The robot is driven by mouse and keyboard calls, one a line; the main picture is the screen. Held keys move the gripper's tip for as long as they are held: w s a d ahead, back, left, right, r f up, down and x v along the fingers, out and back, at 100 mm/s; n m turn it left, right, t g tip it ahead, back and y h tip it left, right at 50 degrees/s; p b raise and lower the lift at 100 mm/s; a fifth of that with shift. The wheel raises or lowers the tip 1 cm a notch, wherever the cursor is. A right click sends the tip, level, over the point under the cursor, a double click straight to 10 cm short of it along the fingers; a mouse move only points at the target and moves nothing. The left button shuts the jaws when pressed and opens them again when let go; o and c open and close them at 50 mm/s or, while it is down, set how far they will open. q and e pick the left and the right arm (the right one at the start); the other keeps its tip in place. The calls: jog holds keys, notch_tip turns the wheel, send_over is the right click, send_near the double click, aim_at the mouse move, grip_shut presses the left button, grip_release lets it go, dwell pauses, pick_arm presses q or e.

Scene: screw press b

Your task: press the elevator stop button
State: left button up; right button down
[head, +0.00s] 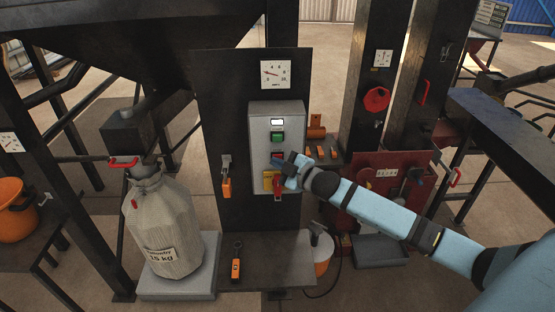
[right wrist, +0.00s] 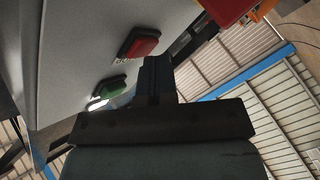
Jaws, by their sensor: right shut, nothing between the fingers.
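A grey control box (head: 262,117) is mounted on a dark upright panel. It carries a white display, a green button (head: 277,137) and a red button (head: 277,155) below it. The right wrist view also shows the red button (right wrist: 141,43) and the green button (right wrist: 106,88). My right gripper (head: 289,163) is shut and empty, close to the box beside the red button. In the right wrist view its fingertips (right wrist: 156,63) are just below and right of the red button; I cannot tell whether they touch. My left gripper is not in view.
A yellow plate with a red switch (head: 277,188) sits low on the box. A gauge (head: 275,74) is above. A full sack (head: 163,228) stands on a scale at the left. An orange-handled tool (head: 236,266) lies on the ledge below. Dark posts and a red unit stand at the right.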

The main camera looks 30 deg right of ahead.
jog(key=shift+s+a, duration=0.1)
jog(key=shift+s+a+p, duration=0.35)
jog(key=shift+s+p, duration=0.05)
jog(key=shift+s, duration=0.25)
jog(key=s+a, duration=0.1)
jog(key=s+p, duration=0.1)
jog(key=s+a+p, duration=0.1)
jog(key=s, duration=0.1)
jog(key=shift+s+a, duration=0.1)
jog(key=shift+a, duration=0.2)
dwell(0.9)
